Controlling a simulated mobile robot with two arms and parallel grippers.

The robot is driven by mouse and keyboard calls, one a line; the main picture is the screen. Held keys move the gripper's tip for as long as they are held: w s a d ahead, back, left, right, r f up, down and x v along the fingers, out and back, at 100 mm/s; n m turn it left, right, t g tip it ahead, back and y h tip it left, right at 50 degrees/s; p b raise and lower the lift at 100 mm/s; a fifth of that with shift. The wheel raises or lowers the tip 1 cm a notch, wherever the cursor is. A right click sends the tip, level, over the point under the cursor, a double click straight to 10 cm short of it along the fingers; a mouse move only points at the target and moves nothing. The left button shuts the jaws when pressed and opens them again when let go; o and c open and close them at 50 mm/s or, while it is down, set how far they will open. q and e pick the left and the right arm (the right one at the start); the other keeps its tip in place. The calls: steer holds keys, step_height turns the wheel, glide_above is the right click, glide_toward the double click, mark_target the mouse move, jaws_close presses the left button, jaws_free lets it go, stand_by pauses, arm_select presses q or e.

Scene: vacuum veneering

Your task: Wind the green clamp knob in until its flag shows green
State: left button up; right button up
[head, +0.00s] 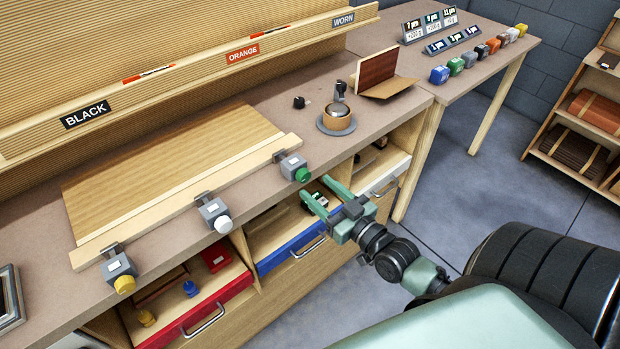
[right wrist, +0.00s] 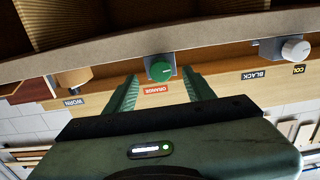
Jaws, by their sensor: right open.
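The green clamp knob (head: 302,174) sticks out from the front of a grey clamp (head: 291,162) at the right end of a pale wooden bar on the bench. My right gripper (head: 319,191) is open and empty just in front of and below the knob, its fingers pointing at the bench. In the right wrist view the green knob (right wrist: 160,70) appears between and beyond the two spread fingers (right wrist: 160,92). I see no contact. I cannot make out the flag's colour. My left gripper is out of view.
A white-knobbed clamp (head: 215,213) and a yellow-knobbed clamp (head: 119,270) sit farther left on the bar. Below the bench edge, a blue-fronted drawer (head: 290,248) and a red-fronted drawer (head: 208,314) stand open. A round tan pot (head: 337,118) stands behind the green clamp.

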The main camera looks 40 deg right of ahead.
mark_target(306, 179)
steer(key=shift+w+a, duration=0.2)
steer(key=shift+w, duration=1.75)
jaws_close()
steer(key=shift+r+m+p, duration=0.1)
steer(key=shift+m+p, duration=0.6)
steer(key=shift+m, duration=0.6)
jaws_free()
